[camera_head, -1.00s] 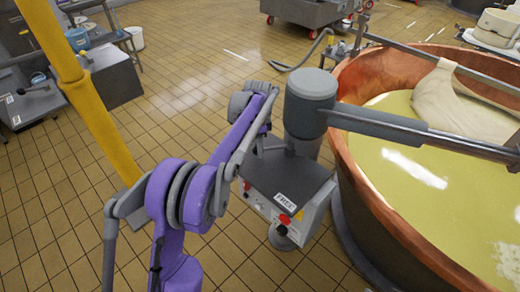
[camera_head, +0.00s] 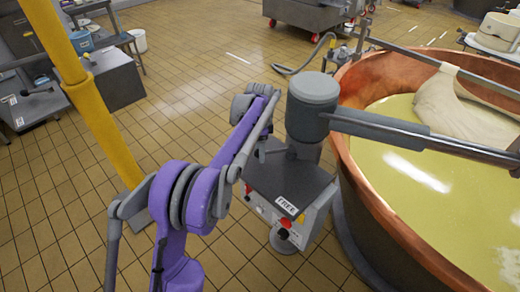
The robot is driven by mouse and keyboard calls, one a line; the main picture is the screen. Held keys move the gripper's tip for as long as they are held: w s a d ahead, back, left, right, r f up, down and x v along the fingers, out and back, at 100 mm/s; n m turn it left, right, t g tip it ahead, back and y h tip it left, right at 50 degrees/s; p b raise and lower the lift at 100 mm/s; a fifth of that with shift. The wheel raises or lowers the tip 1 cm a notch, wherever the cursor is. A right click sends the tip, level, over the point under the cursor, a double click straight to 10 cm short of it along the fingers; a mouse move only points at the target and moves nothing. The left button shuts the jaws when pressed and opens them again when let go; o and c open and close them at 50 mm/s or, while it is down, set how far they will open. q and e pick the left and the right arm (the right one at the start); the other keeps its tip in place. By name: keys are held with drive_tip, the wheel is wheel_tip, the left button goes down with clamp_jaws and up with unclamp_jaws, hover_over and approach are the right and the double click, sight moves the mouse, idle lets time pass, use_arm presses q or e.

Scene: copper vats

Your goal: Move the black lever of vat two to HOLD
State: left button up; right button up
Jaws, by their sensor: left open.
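A grey control box (camera_head: 285,180) stands beside a copper vat (camera_head: 372,205). It has a label reading FREE (camera_head: 287,205), a red knob (camera_head: 285,222) and a pale front panel. I cannot make out a black lever on it; my purple left arm covers its left side. My left gripper (camera_head: 256,102) is at the far end of that arm, beside the box and left of the grey cylindrical head. It is open, but its fingers are largely hidden. I cannot tell whether it touches anything. My right gripper is not in view.
The grey cylindrical head (camera_head: 312,105) rises behind the box, and a thick bar (camera_head: 385,128) runs from it across the vat's yellow liquid. A yellow post (camera_head: 85,95) stands left. A hose (camera_head: 305,65) lies behind. The tiled floor (camera_head: 175,100) between is clear.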

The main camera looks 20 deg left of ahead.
use_arm(q)
wheel_tip(320, 180, up, 11)
drive_tip(key=shift+p, duration=0.4)
drive_tip(key=shift+f, duration=0.1)
idle(0.3)
drive_tip(key=s+d+r+n+t, duration=0.1)
drive_tip(key=s+d+n+t, duration=0.35)
drive_tip(key=s, duration=1.05)
drive_tip(key=s+d+f+n, duration=0.2)
drive_tip(key=s+f, duration=0.3)
drive_tip(key=s, duration=0.3)
drive_tip(key=s+d+f+n+t, duration=0.1)
drive_tip(key=s+d+f+n, duration=0.2)
drive_tip(key=s, duration=0.6)
wheel_tip(320, 180, down, 2)
drive_tip(key=shift+d+f+n, duration=0.15)
drive_tip(key=shift+d+n, duration=0.1)
drive_tip(key=shift+n, duration=0.6)
drive_tip(key=shift+s, duration=0.1)
